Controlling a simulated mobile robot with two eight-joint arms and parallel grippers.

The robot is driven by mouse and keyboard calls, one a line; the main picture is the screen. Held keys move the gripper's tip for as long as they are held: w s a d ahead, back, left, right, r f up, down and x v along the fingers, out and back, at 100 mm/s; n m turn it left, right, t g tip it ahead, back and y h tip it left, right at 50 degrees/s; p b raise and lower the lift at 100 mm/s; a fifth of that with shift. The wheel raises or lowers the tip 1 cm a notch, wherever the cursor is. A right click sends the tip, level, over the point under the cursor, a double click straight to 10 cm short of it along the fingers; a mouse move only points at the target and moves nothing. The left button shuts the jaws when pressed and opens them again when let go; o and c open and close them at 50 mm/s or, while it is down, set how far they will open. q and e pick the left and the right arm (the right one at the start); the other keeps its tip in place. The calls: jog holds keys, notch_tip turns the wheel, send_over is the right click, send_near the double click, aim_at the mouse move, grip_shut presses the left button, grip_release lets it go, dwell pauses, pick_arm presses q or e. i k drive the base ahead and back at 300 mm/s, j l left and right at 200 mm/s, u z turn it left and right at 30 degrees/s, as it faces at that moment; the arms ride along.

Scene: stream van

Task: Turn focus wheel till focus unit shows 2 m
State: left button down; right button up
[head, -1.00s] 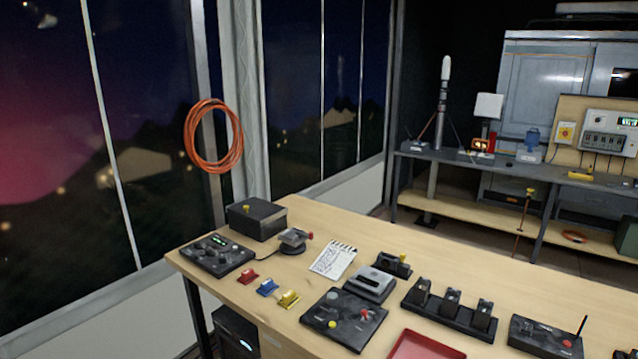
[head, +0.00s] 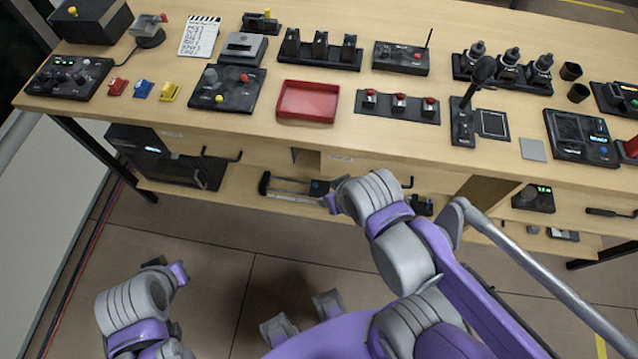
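No part is clearly labelled as the focus wheel or focus unit at this size. A black control box (head: 68,76) with knobs and a small green display sits at the table's left end; its reading is too small to tell. A black console (head: 580,138) with lit displays sits toward the right, also unreadable. A round grey device (head: 148,32) with a red part stands at the back left. My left gripper (head: 172,270) hangs low at the left, above the floor, away from the table. My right gripper (head: 330,202) is before the table's front edge, mostly hidden by its arm. Neither visibly holds anything.
A red tray (head: 308,117), a black panel with knobs (head: 227,92), red-button switches (head: 398,104) and a microphone (head: 468,105) occupy the wooden table (head: 210,135). A lower shelf (head: 240,197) holds equipment. Bare tabletop runs along the front edge.

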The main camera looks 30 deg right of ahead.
aim_at(528, 193)
jog(key=z, duration=2.85)
jog(key=i+l, duration=0.2)
jog(key=l, duration=0.15)
jog(key=i+l, duration=0.2)
jog(key=l, duration=0.15)
jog(key=i+l+z, duration=0.1)
jog(key=i+l, duration=0.15)
jog(key=i+j, duration=0.25)
jog(key=i, duration=0.15)
